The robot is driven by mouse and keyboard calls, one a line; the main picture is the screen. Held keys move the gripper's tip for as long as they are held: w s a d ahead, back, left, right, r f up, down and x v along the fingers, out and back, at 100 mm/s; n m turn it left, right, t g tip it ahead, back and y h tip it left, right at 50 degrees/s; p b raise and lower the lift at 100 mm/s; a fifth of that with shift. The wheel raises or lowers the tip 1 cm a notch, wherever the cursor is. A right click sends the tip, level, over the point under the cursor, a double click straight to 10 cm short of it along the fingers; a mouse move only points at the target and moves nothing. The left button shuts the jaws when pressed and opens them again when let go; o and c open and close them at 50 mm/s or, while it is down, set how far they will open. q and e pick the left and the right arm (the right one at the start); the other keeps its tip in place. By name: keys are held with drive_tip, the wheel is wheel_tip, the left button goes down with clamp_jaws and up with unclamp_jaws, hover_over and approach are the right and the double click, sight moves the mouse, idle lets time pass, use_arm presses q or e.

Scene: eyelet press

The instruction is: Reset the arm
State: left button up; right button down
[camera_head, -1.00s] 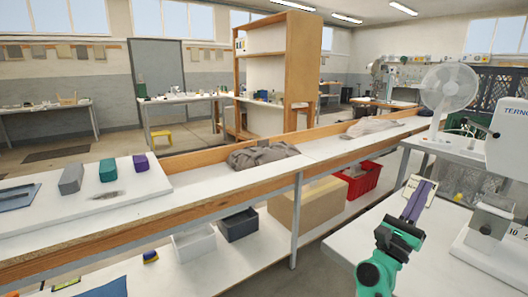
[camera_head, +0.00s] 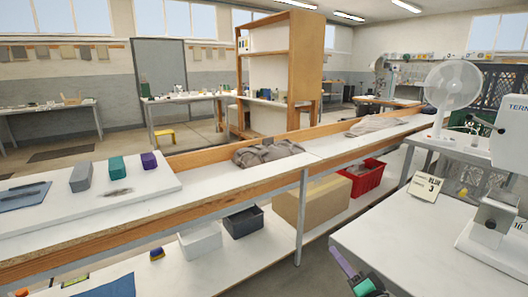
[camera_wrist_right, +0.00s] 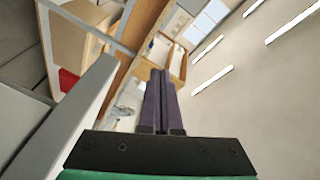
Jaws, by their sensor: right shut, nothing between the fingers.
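My right gripper (camera_head: 343,265) shows at the bottom of the head view, in front of the left edge of the white press table (camera_head: 400,235). Its purple fingers are shut with nothing between them. In the right wrist view the two fingers (camera_wrist_right: 160,100) lie side by side and point toward the shelf and far wall. Below them is the dark gripper body, with a green part at the bottom edge. My left gripper is not in view.
The press (camera_head: 495,215) and a white fan (camera_head: 452,88) stand at the right. A red crate (camera_head: 366,176) and cardboard box (camera_head: 312,205) sit below.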

drive_tip(key=s+f+n+g+h, duration=0.2)
drive_tip(key=s+f+n+g, duration=0.55)
drive_tip(key=s+f, duration=0.5)
drive_tip(key=s+d+f+n+g+h, duration=0.1)
drive_tip(key=s+d+f+n+g, duration=0.15)
drive_tip(key=s, duration=0.35)
drive_tip(key=s+d+f+n+g+h, duration=0.1)
drive_tip(key=s+d+f+g+h, duration=0.1)
drive_tip(key=s+f+g, duration=0.3)
wheel_tip(320, 180, down, 14)
drive_tip(key=s+p, duration=0.2)
drive_tip(key=p, duration=0.4)
drive_tip(key=s+d+f+p, duration=0.1)
drive_tip(key=s+f+p, duration=0.1)
drive_tip(key=s+f, duration=0.3)
drive_tip(key=s+d+f+g+p, duration=0.1)
drive_tip(key=s+f, duration=0.4)
drive_tip(key=s, duration=0.7)
drive_tip(key=shift+d+f+n+p, duration=0.15)
drive_tip(key=shift+d+n+p, duration=0.25)
drive_tip(key=shift+p, duration=0.6)
drive_tip(key=shift+s+d, duration=0.1)
drive_tip(key=shift+s, duration=0.05)
